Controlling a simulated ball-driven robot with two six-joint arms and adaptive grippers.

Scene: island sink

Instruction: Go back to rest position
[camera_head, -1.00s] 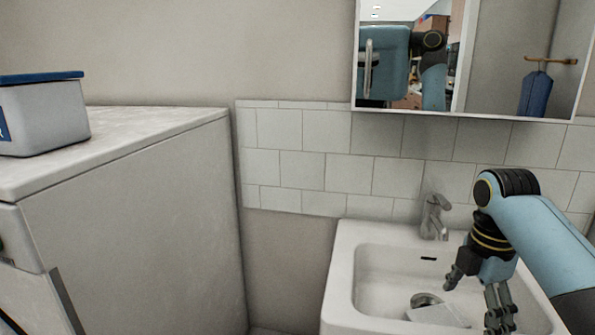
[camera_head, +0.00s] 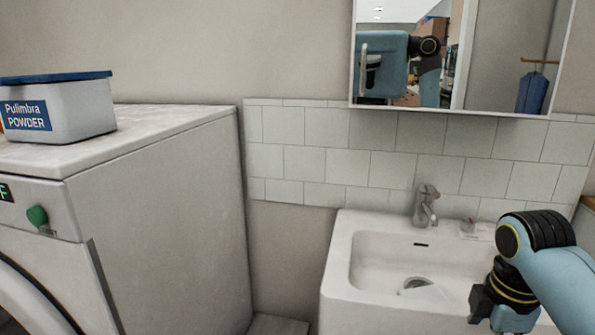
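My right arm comes in from the right edge, with its wrist bent down over the right side of the white sink (camera_head: 338,270). Only the top of my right gripper (camera_head: 492,318) shows, at the bottom edge of the picture. Its fingertips are cut off, so I cannot tell whether it is open or holds anything. My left gripper is not in view.
A grey faucet (camera_head: 426,205) stands at the sink's back, with a small pale item (camera_head: 468,228) to its right. A mirror cabinet (camera_head: 460,108) hangs above. At left, a washing machine (camera_head: 175,195) carries a white powder box (camera_head: 65,110) with a blue lid.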

